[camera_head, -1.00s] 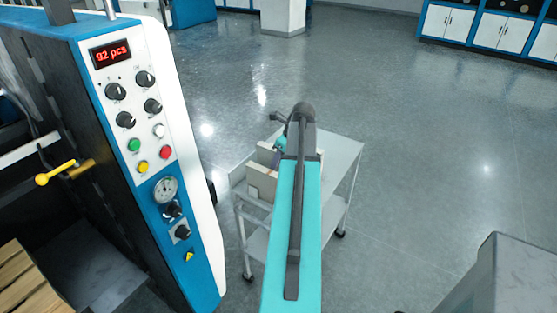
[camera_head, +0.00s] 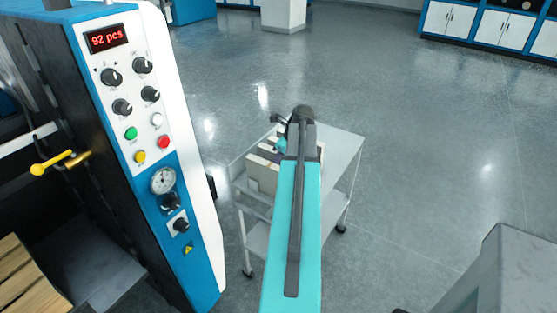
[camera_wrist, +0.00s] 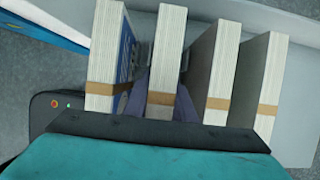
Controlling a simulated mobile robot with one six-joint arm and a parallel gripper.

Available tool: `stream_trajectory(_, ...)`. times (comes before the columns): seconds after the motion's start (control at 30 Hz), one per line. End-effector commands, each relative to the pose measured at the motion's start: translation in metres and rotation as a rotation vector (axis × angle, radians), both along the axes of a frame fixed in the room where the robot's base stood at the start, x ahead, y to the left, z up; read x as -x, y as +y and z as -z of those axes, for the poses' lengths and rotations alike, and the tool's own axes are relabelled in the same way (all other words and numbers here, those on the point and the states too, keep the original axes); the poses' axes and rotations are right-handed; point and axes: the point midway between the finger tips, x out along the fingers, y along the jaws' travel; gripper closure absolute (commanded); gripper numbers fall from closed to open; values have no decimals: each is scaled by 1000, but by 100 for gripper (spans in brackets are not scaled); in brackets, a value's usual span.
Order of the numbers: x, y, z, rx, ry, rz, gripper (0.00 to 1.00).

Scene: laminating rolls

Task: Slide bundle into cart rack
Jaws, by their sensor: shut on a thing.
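The held bundle (camera_wrist: 167,50) is a pale paper block with a brown band, upright in the wrist view. My gripper (camera_wrist: 162,100) is shut on it, with one dark finger along each side. The bundle stands in a row between other banded bundles, with a blue-faced one (camera_wrist: 103,60) to its left and another (camera_wrist: 221,65) to its right. The row is on the white cart (camera_head: 342,152) in the head view, where my arm hides part of it. The rack's dividers and the held bundle's lower end cannot be made out.
A blue and white machine with a control panel (camera_head: 140,100) stands close on the left of the cart. A grey block (camera_head: 500,270) is at the lower right. The cart's right side and the floor beyond it are clear.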

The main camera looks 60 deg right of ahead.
Motion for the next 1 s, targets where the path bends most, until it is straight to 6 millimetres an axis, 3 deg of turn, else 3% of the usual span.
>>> stream_trajectory(0.57, 0, 0, 5, 1, -1, 0, 100)
stream_trajectory(0.6, 0, 0, 5, 1, -1, 0, 73)
stream_trajectory(0.7, 0, 0, 5, 1, -1, 0, 56)
stream_trajectory(1.0, 1, 0, 6, 0, 1, 1, 55)
